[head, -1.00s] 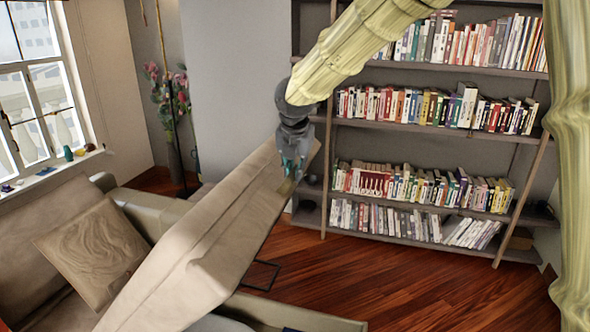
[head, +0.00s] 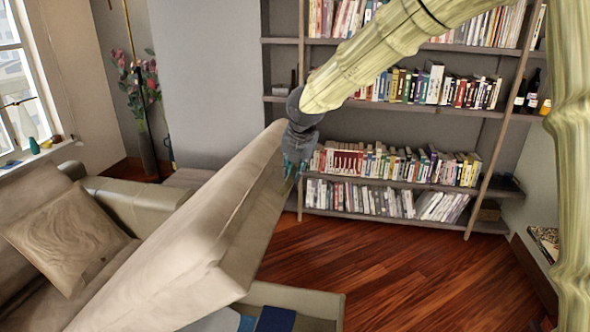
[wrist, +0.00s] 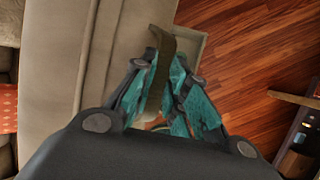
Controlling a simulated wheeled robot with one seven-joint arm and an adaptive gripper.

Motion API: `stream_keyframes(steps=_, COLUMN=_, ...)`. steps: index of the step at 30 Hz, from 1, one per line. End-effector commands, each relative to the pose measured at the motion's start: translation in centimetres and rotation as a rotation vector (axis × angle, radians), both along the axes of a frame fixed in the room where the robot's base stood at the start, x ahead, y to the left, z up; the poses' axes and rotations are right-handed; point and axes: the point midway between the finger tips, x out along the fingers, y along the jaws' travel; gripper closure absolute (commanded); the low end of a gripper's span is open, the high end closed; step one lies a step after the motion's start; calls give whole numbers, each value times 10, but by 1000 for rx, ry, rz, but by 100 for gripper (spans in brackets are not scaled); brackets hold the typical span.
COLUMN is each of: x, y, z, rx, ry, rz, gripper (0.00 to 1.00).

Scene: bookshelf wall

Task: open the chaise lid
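The beige chaise lid (head: 205,235) is raised and steeply tilted in the head view, with its upper edge near the bookshelf. Its padded side fills the left of the wrist view (wrist: 52,75). My gripper (head: 294,166) is at the lid's upper right edge. In the wrist view, my gripper's teal fingers (wrist: 162,95) lie on both sides of a dark olive strap (wrist: 163,62) at the lid's edge and appear closed on it. Below the lid, part of the open chaise box (head: 300,297) shows, with blue items (head: 275,318) inside.
A tall bookshelf (head: 400,183) full of books stands behind my gripper. The sofa's armrest (head: 150,203) and a cushion (head: 68,238) are at the left. A flower vase (head: 147,155) stands by the wall. The wood floor (head: 400,265) right of the chaise is clear.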

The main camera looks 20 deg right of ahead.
Motion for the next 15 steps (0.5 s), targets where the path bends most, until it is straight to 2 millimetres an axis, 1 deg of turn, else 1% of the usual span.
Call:
stream_keyframes(steps=1, x=-1, y=0, z=0, rx=-1, ry=3, rz=0, gripper=75)
stream_keyframes(steps=3, x=-1, y=0, z=0, rx=-1, ry=3, rz=0, gripper=65)
stream_keyframes(steps=15, x=0, y=-1, z=-1, rx=-1, ry=1, rz=0, gripper=65)
